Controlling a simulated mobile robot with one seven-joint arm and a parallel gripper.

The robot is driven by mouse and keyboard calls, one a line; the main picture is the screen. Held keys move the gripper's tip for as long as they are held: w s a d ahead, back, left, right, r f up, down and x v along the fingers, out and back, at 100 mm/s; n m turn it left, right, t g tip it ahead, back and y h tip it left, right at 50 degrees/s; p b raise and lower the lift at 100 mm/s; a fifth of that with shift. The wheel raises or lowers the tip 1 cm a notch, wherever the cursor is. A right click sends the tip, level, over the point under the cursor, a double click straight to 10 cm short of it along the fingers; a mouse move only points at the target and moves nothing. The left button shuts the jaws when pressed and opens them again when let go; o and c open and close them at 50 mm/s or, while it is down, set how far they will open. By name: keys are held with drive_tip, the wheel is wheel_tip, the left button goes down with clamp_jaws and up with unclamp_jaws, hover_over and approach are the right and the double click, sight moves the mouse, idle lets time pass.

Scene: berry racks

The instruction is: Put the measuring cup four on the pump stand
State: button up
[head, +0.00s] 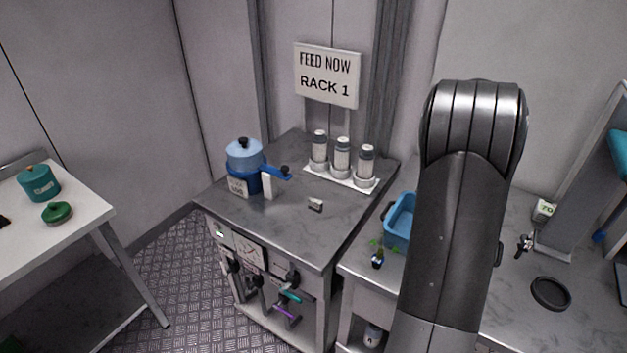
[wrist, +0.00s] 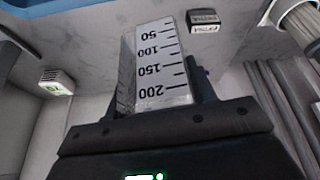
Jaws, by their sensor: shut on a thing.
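In the wrist view, my gripper (wrist: 156,100) is shut on a pale measuring cup (wrist: 150,62) with black marks from 50 to 200. The marks read upside down in this view. No number four shows on it. In the head view my arm hides the gripper and the cup. A metal-topped cabinet (head: 315,231) carries a blue pot-like device (head: 244,160) with a side handle and a small label, probably the pump. I cannot tell which part is the pump stand.
A small metal piece (head: 315,205) lies on the cabinet top. A blue bin (head: 398,222) and black ring (head: 551,293) are on the right bench.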

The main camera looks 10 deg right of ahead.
drive_tip(key=w+a+f+n+y, duration=0.1)
drive_tip(key=w+a+f+n, duration=0.1)
drive_tip(key=w+a, duration=0.6)
drive_tip(key=w+a+f+n+y, duration=0.1)
drive_tip(key=w+a+f+n, duration=0.2)
drive_tip(key=w+a, duration=0.6)
drive_tip(key=w+a+f+n+t, duration=0.1)
drive_tip(key=w+a+f, duration=0.5)
drive_tip(key=a, duration=1.2)
drive_tip(key=shift+w+a+n+y, duration=0.2)
drive_tip(key=shift+w+n+y, duration=0.35)
drive_tip(key=shift+w, duration=0.8)
drive_tip(key=shift+f, duration=1.95)
drive_tip(key=shift+f, duration=0.15)
drive_tip(key=o, duration=1)
